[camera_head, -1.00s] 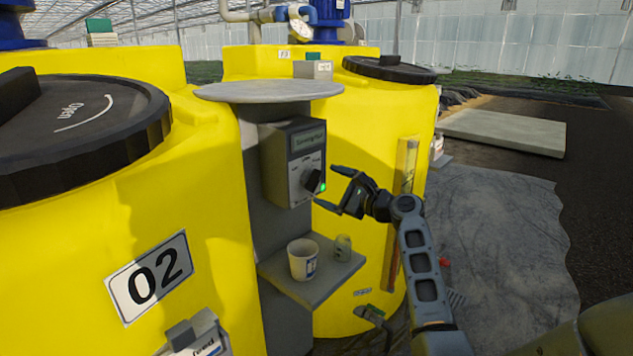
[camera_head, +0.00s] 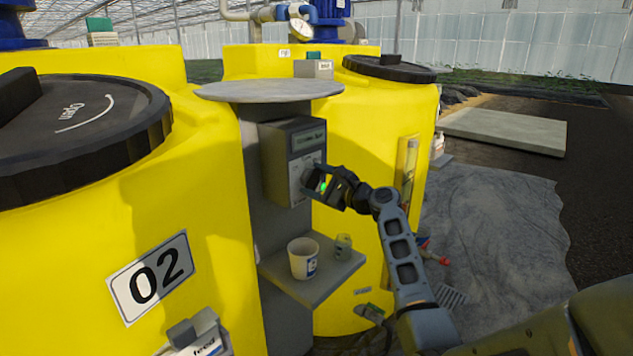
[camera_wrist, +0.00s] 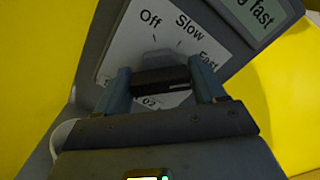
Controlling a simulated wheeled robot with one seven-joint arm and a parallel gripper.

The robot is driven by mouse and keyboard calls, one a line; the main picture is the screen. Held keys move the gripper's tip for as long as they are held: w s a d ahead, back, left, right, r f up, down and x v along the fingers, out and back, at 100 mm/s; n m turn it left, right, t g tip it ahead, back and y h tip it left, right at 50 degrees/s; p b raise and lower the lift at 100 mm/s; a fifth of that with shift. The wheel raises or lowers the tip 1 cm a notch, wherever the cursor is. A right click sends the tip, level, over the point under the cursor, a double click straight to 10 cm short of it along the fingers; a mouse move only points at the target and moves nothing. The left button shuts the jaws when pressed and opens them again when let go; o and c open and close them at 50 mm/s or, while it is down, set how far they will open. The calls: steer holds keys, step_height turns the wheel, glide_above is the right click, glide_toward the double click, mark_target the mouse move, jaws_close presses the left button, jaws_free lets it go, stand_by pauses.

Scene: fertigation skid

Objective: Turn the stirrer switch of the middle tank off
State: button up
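The stirrer control box (camera_head: 277,165) is grey, on a post beside yellow tank 02 (camera_head: 205,220). Its face (camera_wrist: 128,35) carries the words Off, Slow and Fast, and a partly hidden "02" shows low on it. The display (camera_wrist: 262,15) ends in "g fast". The dark switch knob (camera_wrist: 160,79) lies between my fingertips, its bar reaching from one finger to the other with no clear gap. My gripper (camera_head: 318,184) is at the box face and appears shut on the knob; it also fills the lower wrist view (camera_wrist: 162,82). The gripper mostly hides the knob in the head view.
A small shelf (camera_head: 325,280) below the box holds a white cup (camera_head: 302,259) and a small glass (camera_head: 343,246). A round grey plate (camera_head: 268,91) overhangs the box. Another yellow tank (camera_head: 365,140) stands close behind. Open floor lies to the right.

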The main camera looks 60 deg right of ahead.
steer(key=c, duration=0.4)
steer(key=shift+f+n+b, duration=0.1)
steer(key=shift+n+b, duration=0.25)
steer(key=shift+n, duration=0.05)
steer(key=n+b, duration=0.3)
steer(key=shift+f+n, duration=0.2)
steer(key=shift+n, duration=0.1)
steer(key=n+b, duration=0.4)
steer(key=shift+f, duration=0.1)
steer(key=n+b, duration=0.4)
steer(key=n, duration=0.1)
steer(key=shift+n+b, duration=1.75)
steer(key=shift+n, duration=0.55)
